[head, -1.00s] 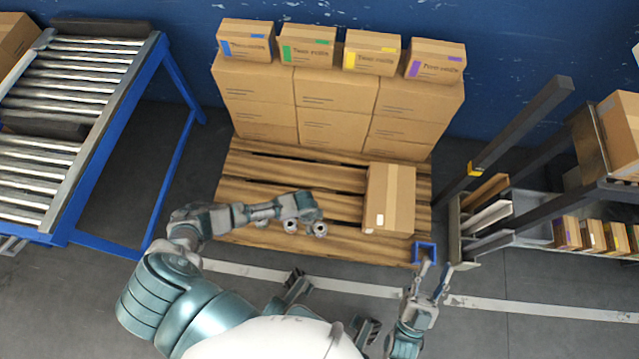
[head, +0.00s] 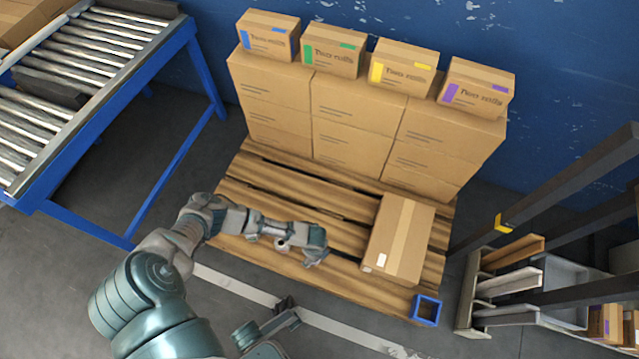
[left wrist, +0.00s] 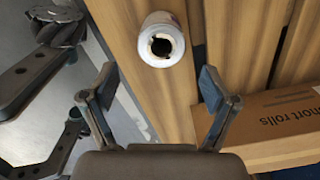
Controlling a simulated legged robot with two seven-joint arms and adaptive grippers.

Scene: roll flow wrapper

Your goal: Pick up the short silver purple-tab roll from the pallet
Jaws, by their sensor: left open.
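A short whitish-silver roll (left wrist: 161,40) with a dark hollow core is on the wooden pallet (left wrist: 225,25) in the left wrist view. Its open end faces the camera, with a faint purplish tint at its far side; no tab is clear. My left gripper (left wrist: 162,92) is open and empty, its fingers short of the roll and spread to either side of it. In the head view the left gripper (head: 300,242) is over the front of the pallet (head: 290,180), where the arm hides most of the roll.
A carton (head: 400,240) lies on the pallet, right of the left gripper. Stacked cartons (head: 355,120) with colour-marked boxes stand behind. A blue square holder (head: 426,310) sits at the front right corner. A roller conveyor (head: 90,80) is left, a rack (head: 540,290) right.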

